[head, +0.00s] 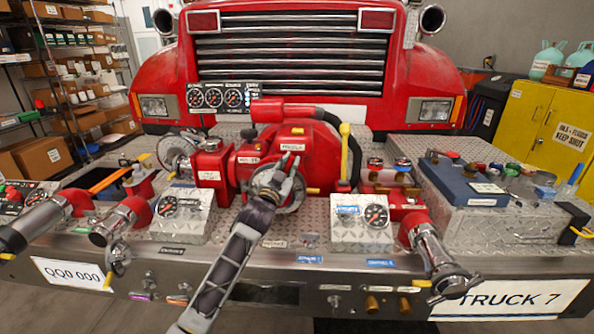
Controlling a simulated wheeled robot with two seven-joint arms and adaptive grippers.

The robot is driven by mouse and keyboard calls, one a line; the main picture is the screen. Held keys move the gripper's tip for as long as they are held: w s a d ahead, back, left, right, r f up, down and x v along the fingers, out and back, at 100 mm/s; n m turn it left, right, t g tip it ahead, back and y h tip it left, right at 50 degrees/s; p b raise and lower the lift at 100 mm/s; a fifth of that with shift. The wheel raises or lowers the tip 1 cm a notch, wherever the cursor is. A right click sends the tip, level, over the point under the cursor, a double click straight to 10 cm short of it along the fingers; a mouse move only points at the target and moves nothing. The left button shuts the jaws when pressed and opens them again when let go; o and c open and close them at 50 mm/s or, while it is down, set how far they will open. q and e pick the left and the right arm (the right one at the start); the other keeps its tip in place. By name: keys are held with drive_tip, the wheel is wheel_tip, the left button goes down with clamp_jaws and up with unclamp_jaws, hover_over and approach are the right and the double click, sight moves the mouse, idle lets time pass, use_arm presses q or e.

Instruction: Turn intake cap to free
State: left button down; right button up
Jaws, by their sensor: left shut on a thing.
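The red pump (300,148) sits on the truck's bumper, in front of the grille. The intake cap (297,196) is a round metal cap at the pump's front centre. My left gripper (277,184) reaches up to it from the lower middle of the head view and is shut on it. The gripper's fingers hide much of the cap's face. How far the cap is turned cannot be told. My right gripper is not in view.
Gauge boxes (180,217) and (362,226) flank the cap on the diamond-plate deck. Metal-capped outlets stick out at left (118,257) and right (450,284). A yellow-handled lever (345,150) stands right of the pump. A blue case (465,184) lies farther right.

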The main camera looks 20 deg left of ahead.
use_arm(q)
drive_tip(key=n, duration=0.1)
drive_tip(key=a+n, duration=0.1)
drive_tip(key=a+n+y, duration=0.1)
drive_tip(key=shift+s+a+r+t, duration=0.15)
drive_tip(key=shift+s+r+t, duration=0.15)
drive_tip(key=shift+s+r, duration=0.05)
drive_tip(key=shift+s+a+r+n+t+y, duration=0.15)
drive_tip(key=shift+a+n+y, duration=0.15)
drive_tip(key=shift+a+n, duration=0.35)
drive_tip(key=shift+s+a+f+n+t+y, duration=0.15)
drive_tip(key=shift+a+n+y, duration=0.25)
drive_tip(key=shift+n, duration=0.35)
drive_tip(key=shift+r, duration=0.15)
drive_tip(key=c, duration=1.3)
unclamp_jaws()
drive_tip(key=shift+a, duration=0.1)
drive_tip(key=shift+s, duration=0.15)
drive_tip(key=v, duration=1.1)
drive_tip(key=shift+s, duration=0.35)
drive_tip(key=shift+f, duration=0.25)
